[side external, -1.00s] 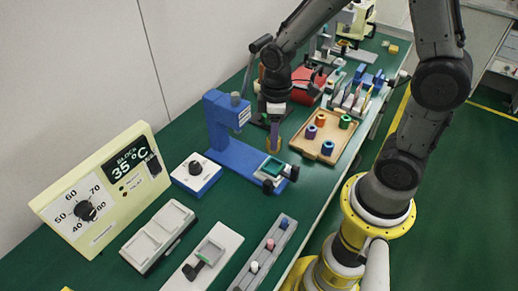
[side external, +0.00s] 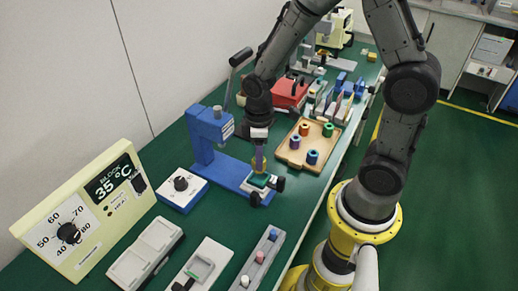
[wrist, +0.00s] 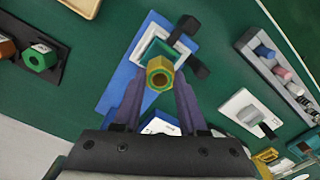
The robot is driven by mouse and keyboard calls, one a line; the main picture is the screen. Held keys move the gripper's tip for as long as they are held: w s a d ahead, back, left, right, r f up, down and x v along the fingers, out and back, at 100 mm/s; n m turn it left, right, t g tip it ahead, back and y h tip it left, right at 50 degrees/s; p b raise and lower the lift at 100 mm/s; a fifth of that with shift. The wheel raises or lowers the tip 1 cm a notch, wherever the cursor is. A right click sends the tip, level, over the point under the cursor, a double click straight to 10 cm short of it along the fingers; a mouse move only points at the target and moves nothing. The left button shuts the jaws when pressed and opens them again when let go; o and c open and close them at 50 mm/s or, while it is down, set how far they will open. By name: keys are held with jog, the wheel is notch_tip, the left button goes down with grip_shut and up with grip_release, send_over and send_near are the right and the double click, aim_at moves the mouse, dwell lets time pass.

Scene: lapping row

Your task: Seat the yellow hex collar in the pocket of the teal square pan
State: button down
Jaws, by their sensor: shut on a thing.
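The yellow hex collar (wrist: 152,82) is between the fingertips of my gripper (wrist: 160,76), which is shut on it. In the wrist view its hole faces the camera and it covers the near part of the teal square pan (wrist: 152,48). The pan sits on a white plate on the blue press base, and in the side view the pan (side external: 262,182) is right below my gripper (side external: 258,165). The pan's pocket is mostly hidden by the collar and fingers. I cannot tell whether the collar touches the pan.
The blue press (side external: 208,135) with its lever stands left of my gripper. Black knobs (side external: 279,184) stick out beside the pan. A wooden tray (side external: 293,156) with several coloured collars lies to the right. A white dial box (side external: 182,189) and a temperature unit (side external: 85,215) stand at left.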

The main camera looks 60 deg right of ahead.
jog(key=shift+f, duration=0.95)
jog(key=shift+f, duration=1.4)
dwell(0.9)
jog(key=shift+c, duration=1.9)
grip_release()
notch_tip(320, 180, up, 14)
jog(key=s+a+r+m+t, duration=0.1)
jog(key=s+r+m+t, duration=0.4)
jog(key=s+r, duration=0.5)
jog(key=s+m, duration=0.1)
jog(key=s, duration=0.1)
jog(key=shift+s+r+t, duration=0.3)
